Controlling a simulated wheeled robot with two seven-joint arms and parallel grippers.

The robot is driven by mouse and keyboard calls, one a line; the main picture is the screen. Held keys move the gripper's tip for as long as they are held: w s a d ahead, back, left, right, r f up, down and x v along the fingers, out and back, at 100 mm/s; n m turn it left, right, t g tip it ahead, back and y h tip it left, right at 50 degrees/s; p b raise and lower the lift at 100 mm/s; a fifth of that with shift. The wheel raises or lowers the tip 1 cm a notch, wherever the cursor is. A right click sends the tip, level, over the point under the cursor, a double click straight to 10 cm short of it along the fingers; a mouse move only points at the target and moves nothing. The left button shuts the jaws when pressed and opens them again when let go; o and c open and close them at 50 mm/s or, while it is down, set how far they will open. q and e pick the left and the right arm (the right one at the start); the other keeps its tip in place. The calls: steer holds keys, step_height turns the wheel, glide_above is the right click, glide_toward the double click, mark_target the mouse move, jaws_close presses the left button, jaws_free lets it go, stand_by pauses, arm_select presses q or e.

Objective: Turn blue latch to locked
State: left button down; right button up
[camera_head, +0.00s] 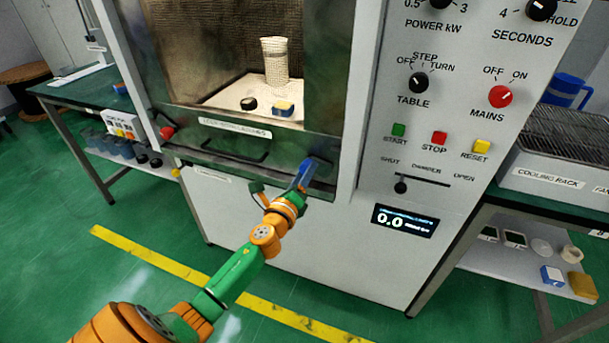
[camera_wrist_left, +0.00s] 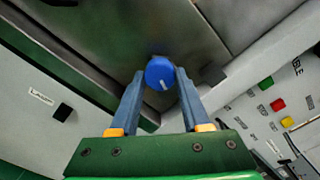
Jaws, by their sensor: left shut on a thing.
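The blue latch (camera_wrist_left: 160,72) is a round blue knob with a short white mark near its lower edge, at the centre of the left wrist view. It sits on the dark lower frame of the oven door (camera_head: 245,145). My left gripper (camera_head: 305,170) is at the right end of that frame, its blue-grey fingers shut on the knob from both sides. In the head view the fingers largely cover the knob, and any lock labels beside it cannot be read. My right gripper is not in view.
A red latch (camera_head: 167,132) sits at the frame's left end, with a dark door handle (camera_head: 235,152) between. To the right are the start button (camera_head: 398,130), the damper slider (camera_head: 401,186) and the cooling rack (camera_head: 560,150). A glass cylinder (camera_head: 275,62) stands inside the oven.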

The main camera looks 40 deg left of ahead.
arm_select(q)
steer(key=shift+n, duration=4.9)
steer(key=shift+c, duration=1.8)
jaws_free()
steer(key=shift+s, duration=0.1)
steer(key=v, duration=0.7)
